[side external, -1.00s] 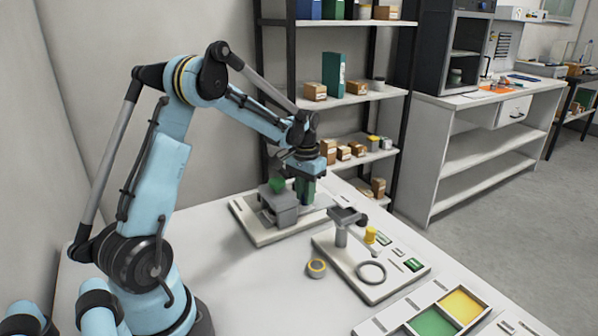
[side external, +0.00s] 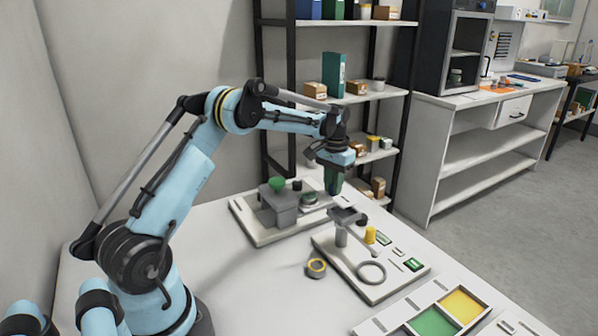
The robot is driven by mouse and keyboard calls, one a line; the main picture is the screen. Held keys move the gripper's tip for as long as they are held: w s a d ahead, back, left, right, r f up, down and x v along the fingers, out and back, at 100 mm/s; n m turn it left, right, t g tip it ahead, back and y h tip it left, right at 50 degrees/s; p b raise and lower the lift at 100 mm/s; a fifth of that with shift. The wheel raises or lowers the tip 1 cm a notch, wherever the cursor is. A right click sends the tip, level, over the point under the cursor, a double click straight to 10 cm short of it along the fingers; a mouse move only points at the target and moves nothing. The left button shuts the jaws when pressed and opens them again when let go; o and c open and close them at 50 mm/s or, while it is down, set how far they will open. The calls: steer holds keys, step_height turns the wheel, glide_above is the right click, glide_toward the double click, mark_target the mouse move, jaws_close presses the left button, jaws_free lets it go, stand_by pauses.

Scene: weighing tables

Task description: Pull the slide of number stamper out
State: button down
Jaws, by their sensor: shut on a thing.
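The number stamper appears to be the grey block machine (side external: 284,212) with a green knob-like top (side external: 277,184), on a pale base plate (side external: 262,238). A round grey piece (side external: 309,198) shows beside the block on its right, apparently on the slide. My gripper (side external: 334,190) points down at the right end of that plate, clear of the block. Its dark green fingers are shut, apparently on the outer end of the slide. The exact grip is too small and dark to see.
A second plate (side external: 352,272) stands in front with a grey post (side external: 341,236), a yellow piece (side external: 370,235) and a ring (side external: 371,272). A yellow-rimmed roll (side external: 317,267) lies left of it. A tray (side external: 492,309) is at lower right. A shelf stands behind.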

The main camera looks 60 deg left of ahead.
steer(key=shift+w, duration=0.75)
steer(key=c, duration=1)
jaws_free()
step_height(320, 180, up, 12)
steer(key=shift+r, duration=0.1)
